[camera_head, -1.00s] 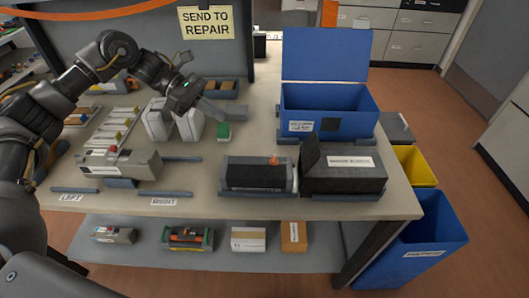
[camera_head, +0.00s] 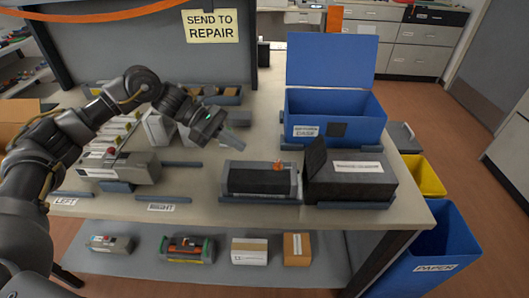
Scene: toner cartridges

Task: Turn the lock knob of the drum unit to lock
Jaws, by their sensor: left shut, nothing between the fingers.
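A dark unit with a grey frame (camera_head: 250,180), which looks like the drum unit, sits at the middle of the table in the head view. A small orange knob (camera_head: 278,165) stands on its top near the right end. I cannot tell which way the knob is turned. My left gripper (camera_head: 239,143) is shut and empty. In the picture it is above and behind the unit, up and left of the knob and apart from it. My right gripper is not in view.
A black box with an open flap (camera_head: 345,178) stands right of the unit. An open blue crate (camera_head: 355,133) is behind it. A grey cartridge with a red knob (camera_head: 118,167) lies left. Yellow (camera_head: 422,178) and blue (camera_head: 425,262) bins stand beyond the table's right edge.

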